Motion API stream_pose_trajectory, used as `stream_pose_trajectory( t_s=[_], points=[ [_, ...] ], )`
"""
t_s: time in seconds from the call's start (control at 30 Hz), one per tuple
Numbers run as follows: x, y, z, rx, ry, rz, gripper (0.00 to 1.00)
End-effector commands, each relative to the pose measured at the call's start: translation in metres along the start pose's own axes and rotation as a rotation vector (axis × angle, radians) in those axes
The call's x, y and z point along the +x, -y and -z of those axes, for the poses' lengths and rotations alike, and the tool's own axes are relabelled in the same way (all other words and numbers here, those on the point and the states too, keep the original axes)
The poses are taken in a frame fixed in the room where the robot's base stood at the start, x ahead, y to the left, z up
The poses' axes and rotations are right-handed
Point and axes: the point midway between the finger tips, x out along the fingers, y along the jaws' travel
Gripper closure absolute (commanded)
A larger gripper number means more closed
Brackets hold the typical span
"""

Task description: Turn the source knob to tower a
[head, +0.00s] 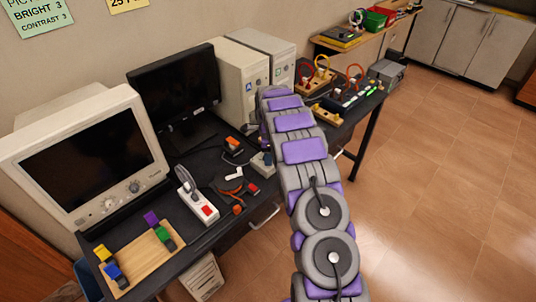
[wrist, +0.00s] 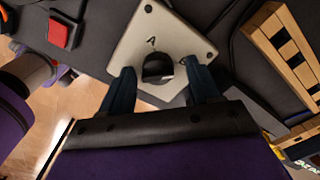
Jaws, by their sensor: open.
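The source knob (wrist: 158,68) is a dark round knob on a light grey box (wrist: 150,28) in the wrist view. A letter A is printed above the knob; a second mark to its right is partly covered by a finger. Which way the knob points is not clear. My gripper (wrist: 160,72) is open, with one dark finger on each side of the knob; I cannot tell if they touch it. In the head view a small grey box (head: 263,164) sits beside my arm. Two beige computer towers (head: 240,82) stand behind it, the left one with a blue label.
A black monitor (head: 175,88) and a beige CRT monitor (head: 92,155) stand to the left on the dark desk. Loose connectors and a red-buttoned white device (head: 200,205) lie in front. A wooden rack (wrist: 285,50) is close on the right in the wrist view.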

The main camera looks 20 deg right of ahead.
Motion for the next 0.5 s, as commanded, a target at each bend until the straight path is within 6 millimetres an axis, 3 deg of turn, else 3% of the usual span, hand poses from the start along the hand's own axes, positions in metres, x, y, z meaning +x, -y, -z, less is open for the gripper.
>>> stream_pose_trajectory(
  t_s=[0.07,0.5],
  points=[
    [-0.0001,-0.0001,-0.0004,0.0,0.0,0.0,0.41],
    [0.0,0.0003,-0.0001,0.0,0.0,0.0,0.83]
  ],
)
